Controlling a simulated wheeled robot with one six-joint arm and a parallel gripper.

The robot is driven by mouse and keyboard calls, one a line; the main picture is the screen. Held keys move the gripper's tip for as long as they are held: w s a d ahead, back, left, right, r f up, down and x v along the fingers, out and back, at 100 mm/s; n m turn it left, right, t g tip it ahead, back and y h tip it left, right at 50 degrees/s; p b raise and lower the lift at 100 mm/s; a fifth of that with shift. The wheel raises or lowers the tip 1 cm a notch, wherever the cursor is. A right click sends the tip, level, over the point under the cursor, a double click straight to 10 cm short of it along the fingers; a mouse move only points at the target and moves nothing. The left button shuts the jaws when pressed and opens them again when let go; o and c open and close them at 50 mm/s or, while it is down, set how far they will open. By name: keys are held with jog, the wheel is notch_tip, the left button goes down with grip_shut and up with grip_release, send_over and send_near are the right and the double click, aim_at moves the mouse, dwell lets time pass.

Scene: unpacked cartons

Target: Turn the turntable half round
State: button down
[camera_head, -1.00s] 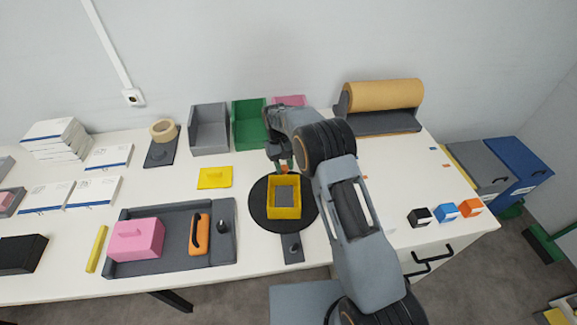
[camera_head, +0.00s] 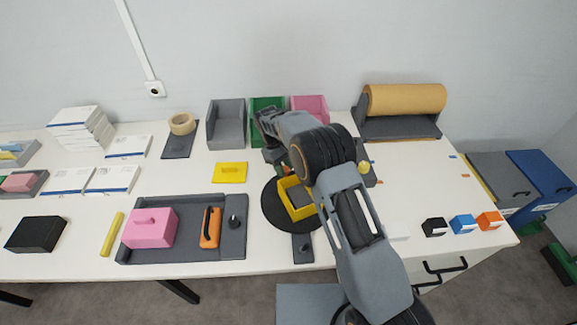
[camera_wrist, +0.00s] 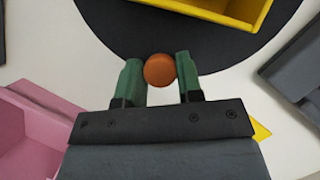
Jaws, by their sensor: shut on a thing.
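The turntable is a black disc (camera_head: 271,208) on the white table, partly hidden by my arm in the head view; its edge also shows in the wrist view (camera_wrist: 110,28). A yellow open box (camera_head: 289,204) sits on it, turned at an angle to the table edge. My gripper (camera_wrist: 158,78) is shut on an orange round knob (camera_wrist: 159,70), with one green finger on each side, near the disc's rim. In the head view the fingertips and knob are mostly hidden behind my arm.
Grey (camera_head: 226,128), green (camera_head: 268,106) and pink (camera_head: 310,108) bins stand behind the turntable. A grey tray (camera_head: 180,247) with a pink box and orange-handled tool lies at left. A paper roll (camera_head: 405,99) stands at back right. Small black, blue and orange blocks sit at front right.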

aim_at(271, 198)
jog(key=shift+s+a+n+t+h, duration=0.25)
jog(key=shift+s+a+n, duration=0.25)
jog(key=shift+a+n, duration=0.35)
jog(key=shift+s+a+n+t+h, duration=0.15)
jog(key=shift+s+a+n+t, duration=0.25)
jog(key=shift+a+n, duration=0.45)
jog(key=shift+s+a+r+n+t, duration=0.1)
jog(key=shift+s+a+n+t, duration=0.25)
jog(key=shift+s+n, duration=0.45)
jog(key=shift+s+a+n+t, duration=0.35)
jog(key=shift+s+n, duration=0.15)
jog(key=shift+n, duration=0.6)
jog(key=shift+s+a+n+t, duration=0.3)
jog(key=shift+s+n, duration=0.4)
jog(key=shift+n, duration=0.15)
jog(key=shift+s+a+n+t, duration=0.2)
jog(key=shift+s+n+t, duration=0.05)
jog(key=shift+s+n, duration=0.55)
jog(key=shift+s+n+t, duration=0.6)
jog(key=shift+s+n, duration=0.75)
jog(key=shift+n, duration=0.3)
jog(key=c, duration=0.8)
grip_release()
jog(key=shift+s, duration=0.1)
jog(key=v, duration=1.3)
jog(key=shift+s+a+r, duration=0.1)
jog(key=shift+a+r, duration=0.1)
jog(key=shift+r, duration=0.15)
